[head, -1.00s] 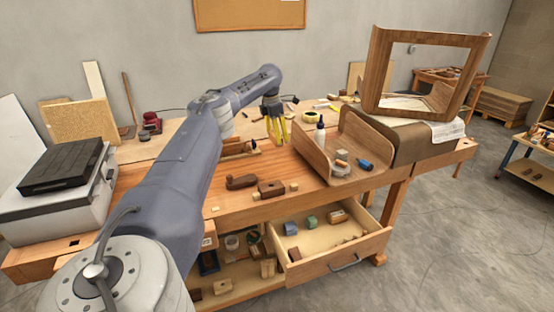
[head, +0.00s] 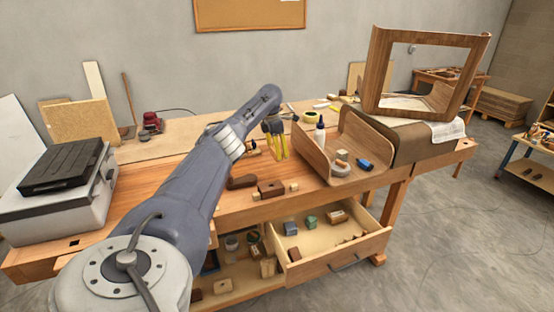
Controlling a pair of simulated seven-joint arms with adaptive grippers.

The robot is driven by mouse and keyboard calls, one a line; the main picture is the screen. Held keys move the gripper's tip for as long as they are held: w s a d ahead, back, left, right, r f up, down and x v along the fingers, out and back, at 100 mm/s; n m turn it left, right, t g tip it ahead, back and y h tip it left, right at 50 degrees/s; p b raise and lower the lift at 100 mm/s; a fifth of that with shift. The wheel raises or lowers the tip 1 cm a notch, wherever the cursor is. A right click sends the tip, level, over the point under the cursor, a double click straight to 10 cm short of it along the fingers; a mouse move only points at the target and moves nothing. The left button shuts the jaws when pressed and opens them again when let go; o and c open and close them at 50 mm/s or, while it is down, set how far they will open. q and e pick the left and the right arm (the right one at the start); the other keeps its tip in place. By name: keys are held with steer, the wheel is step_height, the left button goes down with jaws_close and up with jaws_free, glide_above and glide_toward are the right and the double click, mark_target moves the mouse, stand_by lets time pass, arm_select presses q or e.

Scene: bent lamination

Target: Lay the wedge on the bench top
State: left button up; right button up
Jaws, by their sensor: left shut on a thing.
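My left arm reaches in from the lower left over the wooden bench top (head: 140,184). My left gripper (head: 279,155), with yellow fingers, points down just left of the bent wood sheet. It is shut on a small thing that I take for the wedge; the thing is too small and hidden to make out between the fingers. I cannot tell whether it touches the bench top. My right gripper is not in view.
The bent wood sheet (head: 312,158) stands right of the gripper, holding a glue bottle (head: 320,132), tape and a blue-handled tool. Dark wooden blocks (head: 271,189) lie near the front edge. An open drawer (head: 335,262) juts out below.

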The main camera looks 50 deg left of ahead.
mark_target(278, 174)
arm_select(q)
steer(key=shift+s+f, duration=0.15)
steer(key=shift+f, duration=4.45)
steer(key=o, duration=1.3)
steer(key=shift+f, duration=0.1)
